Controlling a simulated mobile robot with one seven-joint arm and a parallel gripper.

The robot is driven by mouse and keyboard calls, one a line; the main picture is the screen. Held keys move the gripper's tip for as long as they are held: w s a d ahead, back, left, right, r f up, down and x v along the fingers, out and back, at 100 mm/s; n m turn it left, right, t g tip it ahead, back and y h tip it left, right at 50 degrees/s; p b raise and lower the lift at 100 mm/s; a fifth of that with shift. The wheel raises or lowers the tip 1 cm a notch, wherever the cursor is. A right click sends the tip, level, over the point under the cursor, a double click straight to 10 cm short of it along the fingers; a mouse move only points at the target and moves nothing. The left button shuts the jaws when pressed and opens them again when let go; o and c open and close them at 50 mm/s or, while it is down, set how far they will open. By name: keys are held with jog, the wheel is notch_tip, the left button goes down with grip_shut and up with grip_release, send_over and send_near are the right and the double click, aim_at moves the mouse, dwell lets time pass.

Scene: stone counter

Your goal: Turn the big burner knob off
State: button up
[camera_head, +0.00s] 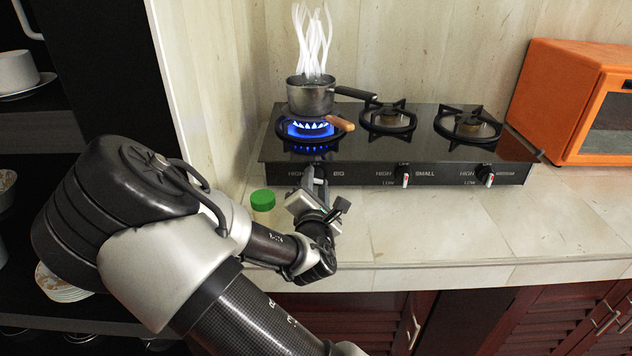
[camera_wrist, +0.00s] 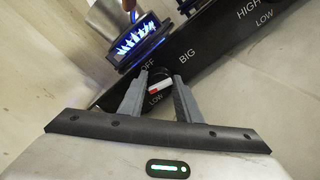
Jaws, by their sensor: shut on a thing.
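The big burner knob (camera_wrist: 160,84) is black with a red and white marker, on the stove's front panel between the OFF and LOW labels in the wrist view. My gripper (camera_wrist: 161,80) has one finger on each side of it and is shut on it. In the head view my gripper (camera_head: 316,184) is at the left end of the panel and hides most of that knob. The big burner (camera_head: 308,130) is lit with a blue flame, which also shows in the wrist view (camera_wrist: 137,40).
A steaming pot (camera_head: 309,98) stands over the flame, its dark handle pointing right. Two other burners (camera_head: 387,118) are unlit. A green-capped jar (camera_head: 263,205) is close to my arm. An orange oven (camera_head: 565,95) stands right. The counter right of my gripper is clear.

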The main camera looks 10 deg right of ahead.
jog(key=o, duration=1.1)
jog(key=shift+c, duration=0.2)
